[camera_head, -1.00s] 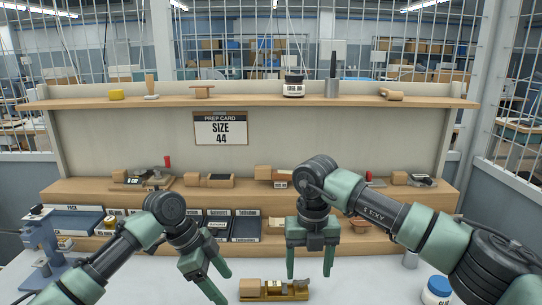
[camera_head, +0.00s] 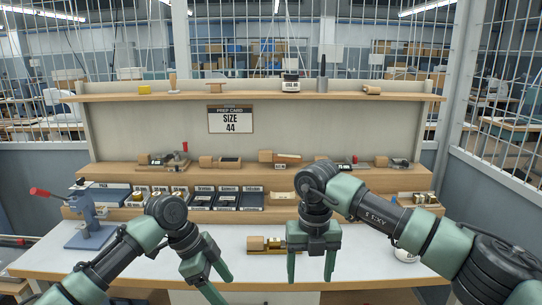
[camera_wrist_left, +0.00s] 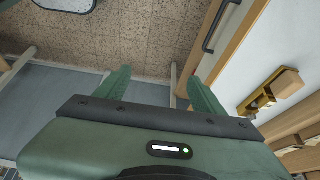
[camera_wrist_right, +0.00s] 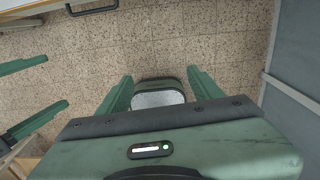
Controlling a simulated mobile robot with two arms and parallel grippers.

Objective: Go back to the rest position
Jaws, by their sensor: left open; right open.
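My right gripper (camera_head: 310,264) is open and empty in the head view, its two green fingers pointing down near the front of the white table. My left gripper (camera_head: 219,284) is open and empty at lower left of centre, its fingers pointing down and right. In the left wrist view the left fingers (camera_wrist_left: 158,85) stand apart over the floor, with nothing between them. In the right wrist view the right fingers (camera_wrist_right: 160,88) are also apart, above the speckled floor, with part of my base behind them.
The white table (camera_head: 140,258) carries a brass-and-wood block piece (camera_head: 265,244) and a blue press with a red lever (camera_head: 88,220). A stepped wooden shelf with trays (camera_head: 228,200) and several tools stands behind. A card (camera_head: 230,119) reads "SIZE 44". Floor lies clear below the grippers.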

